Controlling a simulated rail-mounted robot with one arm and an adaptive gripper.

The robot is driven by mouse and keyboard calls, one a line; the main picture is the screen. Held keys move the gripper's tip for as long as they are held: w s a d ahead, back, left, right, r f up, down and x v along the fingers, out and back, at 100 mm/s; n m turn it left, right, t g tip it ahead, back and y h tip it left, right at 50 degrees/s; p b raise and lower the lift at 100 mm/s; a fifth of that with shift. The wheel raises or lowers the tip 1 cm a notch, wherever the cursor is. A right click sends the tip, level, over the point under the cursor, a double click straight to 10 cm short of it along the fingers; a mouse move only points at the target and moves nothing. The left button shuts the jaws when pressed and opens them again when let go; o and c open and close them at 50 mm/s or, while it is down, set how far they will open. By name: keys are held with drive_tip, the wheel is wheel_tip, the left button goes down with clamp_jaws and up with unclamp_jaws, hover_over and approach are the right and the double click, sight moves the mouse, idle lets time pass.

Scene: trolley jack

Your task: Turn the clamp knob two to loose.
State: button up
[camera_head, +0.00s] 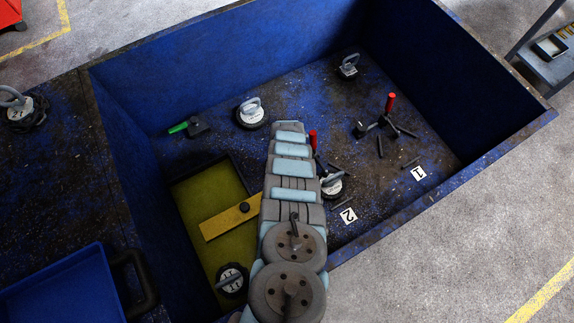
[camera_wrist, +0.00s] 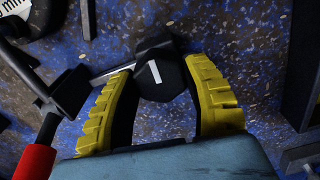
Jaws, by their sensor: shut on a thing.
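The black clamp knob (camera_wrist: 158,82) sits between my fingertips in the wrist view and bears a short white mark. My gripper (camera_wrist: 164,68) has its two yellow ribbed pads on either side of it and is shut on it. A thin metal rod (camera_wrist: 113,71) runs left from the knob to a dark clamp block. The clamp's red handle (camera_wrist: 35,162) is at the lower left. In the head view this red handle (camera_head: 313,140) shows beside my arm near the label 2 (camera_head: 348,215). My arm hides the gripper and knob there.
Another clamp with a red handle (camera_head: 390,103) stands near label 1 (camera_head: 419,173). Several suction cups stand in the blue-walled bin (camera_head: 225,75), one (camera_head: 332,187) close to my arm. An olive-floored tray with a yellow bar (camera_head: 222,222) lies left of my arm.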

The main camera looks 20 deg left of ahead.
drive_tip(key=shift+n, duration=0.7)
drive_tip(key=o, duration=1.2)
drive_tip(key=shift+r, duration=0.1)
drive_tip(key=shift+w+a+r, duration=0.1)
drive_tip(key=shift+r, duration=5.75)
